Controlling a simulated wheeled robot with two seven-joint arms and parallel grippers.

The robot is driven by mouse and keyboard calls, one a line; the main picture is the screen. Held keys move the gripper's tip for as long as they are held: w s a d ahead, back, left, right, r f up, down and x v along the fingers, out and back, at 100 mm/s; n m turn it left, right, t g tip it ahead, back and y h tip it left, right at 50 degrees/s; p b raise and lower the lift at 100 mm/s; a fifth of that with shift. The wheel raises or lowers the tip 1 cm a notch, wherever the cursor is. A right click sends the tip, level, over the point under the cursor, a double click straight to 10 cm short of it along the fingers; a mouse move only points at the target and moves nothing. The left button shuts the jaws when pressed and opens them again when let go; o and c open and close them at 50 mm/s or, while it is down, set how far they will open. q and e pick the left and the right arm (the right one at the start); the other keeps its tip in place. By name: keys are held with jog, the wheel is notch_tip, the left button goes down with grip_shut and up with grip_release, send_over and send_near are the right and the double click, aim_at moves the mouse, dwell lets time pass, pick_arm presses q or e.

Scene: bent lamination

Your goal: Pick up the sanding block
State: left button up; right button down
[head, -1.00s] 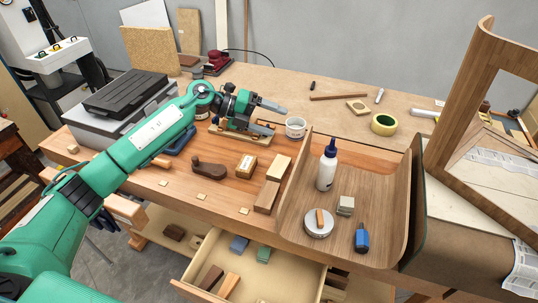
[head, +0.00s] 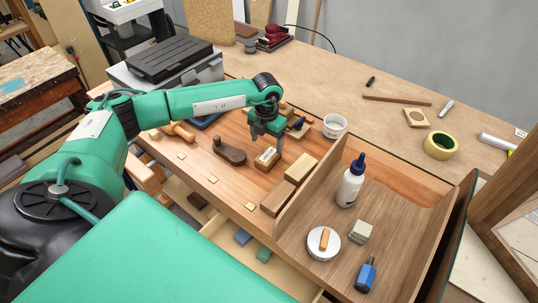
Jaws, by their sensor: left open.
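A small tan block with a pale label on top, which looks like the sanding block (head: 266,158), lies on the wooden bench top in the middle of the head view. My left gripper (head: 267,143) points down just over the far side of this block. Its two fingers are apart with nothing seen between them. I cannot tell whether a fingertip touches the block. My right gripper is out of view.
A dark wooden plane (head: 230,151) lies close left of the block. Longer wood pieces (head: 289,183) lie to its right, beside a curved wooden tray (head: 300,222) holding a glue bottle (head: 350,182). A white cup (head: 334,126) stands behind.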

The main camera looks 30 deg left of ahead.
aim_at(268, 154)
pick_arm(q)
jog(key=shift+d+f, duration=0.1)
jog(key=shift+f, duration=0.5)
jog(key=f+p, duration=0.3)
jog(key=shift+s+d+f, duration=0.25)
jog(key=shift+d+f, duration=0.1)
jog(key=shift+f, duration=0.65)
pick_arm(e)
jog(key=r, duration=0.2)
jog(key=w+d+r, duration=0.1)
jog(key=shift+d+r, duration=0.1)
pick_arm(q)
jog(key=shift+c, duration=1)
jog(key=c, duration=0.9)
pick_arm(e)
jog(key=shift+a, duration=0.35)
